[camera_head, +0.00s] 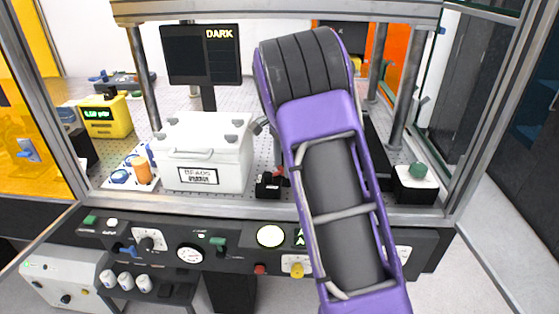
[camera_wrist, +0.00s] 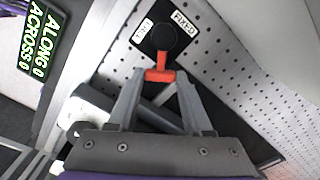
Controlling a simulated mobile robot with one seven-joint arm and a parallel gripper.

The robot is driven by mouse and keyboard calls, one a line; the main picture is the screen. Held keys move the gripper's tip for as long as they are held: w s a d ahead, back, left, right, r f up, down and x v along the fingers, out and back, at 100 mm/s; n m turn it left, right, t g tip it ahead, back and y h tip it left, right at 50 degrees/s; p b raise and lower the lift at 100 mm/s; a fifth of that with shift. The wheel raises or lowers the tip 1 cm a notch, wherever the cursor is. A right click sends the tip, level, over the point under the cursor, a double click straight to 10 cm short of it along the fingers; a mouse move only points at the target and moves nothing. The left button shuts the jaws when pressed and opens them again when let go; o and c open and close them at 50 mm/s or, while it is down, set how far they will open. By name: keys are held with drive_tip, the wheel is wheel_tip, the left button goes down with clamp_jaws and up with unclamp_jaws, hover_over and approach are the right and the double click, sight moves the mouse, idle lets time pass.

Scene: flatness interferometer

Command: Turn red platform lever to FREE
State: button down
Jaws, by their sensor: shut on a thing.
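The red platform lever (camera_wrist: 160,73) shows in the wrist view as a red T-shaped handle on a round black pivot (camera_wrist: 168,42). The pivot sits on a dark plate with a white FIXED label (camera_wrist: 184,22) and a second label (camera_wrist: 143,32) too small to read surely. The handle points down in the picture, away from both labels. My gripper (camera_wrist: 160,82) is shut on the lever handle, its grey fingers on either side. In the head view a small red part (camera_head: 278,171) shows above a black block (camera_head: 268,187); my purple arm hides what lies right of it.
A white lidded box (camera_head: 202,150) stands left of the lever on the perforated table. A dark screen (camera_head: 201,54) reads DARK behind it. Metal posts (camera_head: 403,85) frame the enclosure. A control panel (camera_head: 130,232) runs along the front. In the wrist view, a display (camera_wrist: 38,40) reads ALONG 0, ACROSS 0.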

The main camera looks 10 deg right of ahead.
drive_tip(key=m, duration=0.1)
drive_tip(key=s+m, duration=0.1)
drive_tip(key=m, duration=0.1)
drive_tip(key=shift+s+d+m, duration=0.15)
drive_tip(key=shift+s+m, duration=0.05)
drive_tip(key=shift+m, duration=0.1)
drive_tip(key=shift+s+m, duration=0.3)
drive_tip(key=shift+m, duration=0.45)
drive_tip(key=shift+s+m, duration=0.3)
drive_tip(key=shift+m, duration=0.45)
drive_tip(key=shift+c, duration=1.6)
unclamp_jaws()
wheel_tip(320, 180, up, 18)
drive_tip(key=shift+f, duration=0.25)
